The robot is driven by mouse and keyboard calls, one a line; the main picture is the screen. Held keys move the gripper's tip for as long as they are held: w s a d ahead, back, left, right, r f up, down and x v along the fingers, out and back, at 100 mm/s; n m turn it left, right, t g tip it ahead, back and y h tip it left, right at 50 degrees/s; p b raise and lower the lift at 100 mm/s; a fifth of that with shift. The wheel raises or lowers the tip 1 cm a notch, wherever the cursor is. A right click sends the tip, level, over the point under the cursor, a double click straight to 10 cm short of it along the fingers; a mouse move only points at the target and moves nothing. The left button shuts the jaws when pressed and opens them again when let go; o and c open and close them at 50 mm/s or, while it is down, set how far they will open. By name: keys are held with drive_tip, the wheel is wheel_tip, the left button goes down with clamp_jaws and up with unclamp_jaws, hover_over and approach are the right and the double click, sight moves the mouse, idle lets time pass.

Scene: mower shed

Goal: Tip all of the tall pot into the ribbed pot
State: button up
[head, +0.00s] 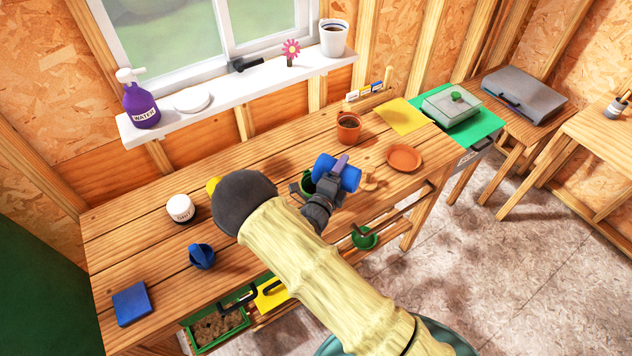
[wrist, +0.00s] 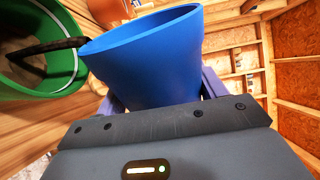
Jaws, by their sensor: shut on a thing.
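The tall pot (head: 349,178) is a smooth blue pot lying tipped on its side in my gripper (head: 339,168); it also shows in the wrist view (wrist: 150,65). My gripper is shut around its wall. A green pot (head: 307,182), which seems to be the ribbed pot, stands on the bench beneath, partly hidden by my gripper; I cannot make out ribs. In the wrist view the green pot (wrist: 62,28) opens just beyond the blue rim. A dark stream runs from that rim into it, and brown stuff lies inside. The inside of the blue pot is mostly hidden.
Close by on the bench are a terracotta pot (head: 348,127), a terracotta saucer (head: 404,157) and a small wooden piece (head: 370,181). A white jar (head: 180,209), a blue can (head: 201,256) and a blue block (head: 132,303) stand left.

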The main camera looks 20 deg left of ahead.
drive_tip(key=shift+w+a+r+n+p, duration=0.1)
drive_tip(key=shift+a+r+n+p, duration=0.4)
drive_tip(key=shift+n+p, duration=0.5)
drive_tip(key=shift+w+a+r+n+p, duration=0.1)
drive_tip(key=shift+a+r+n+p, duration=0.35)
drive_tip(key=shift+n+p, duration=0.5)
idle(2.4)
drive_tip(key=m+b, duration=0.1)
drive_tip(key=d+f+b, duration=0.1)
drive_tip(key=shift+s+d+f+m+b, duration=0.1)
drive_tip(key=shift+s+f+m+b, duration=0.05)
drive_tip(key=shift+f+m+b, duration=0.2)
drive_tip(key=shift+d+f+m+b, duration=0.45)
drive_tip(key=shift+f+m+b, duration=0.05)
drive_tip(key=shift+m+b, duration=0.65)
drive_tip(key=shift+s+d+m, duration=0.1)
drive_tip(key=shift+d+m, duration=0.05)
drive_tip(key=shift+m, duration=0.2)
drive_tip(key=shift+r, duration=0.2)
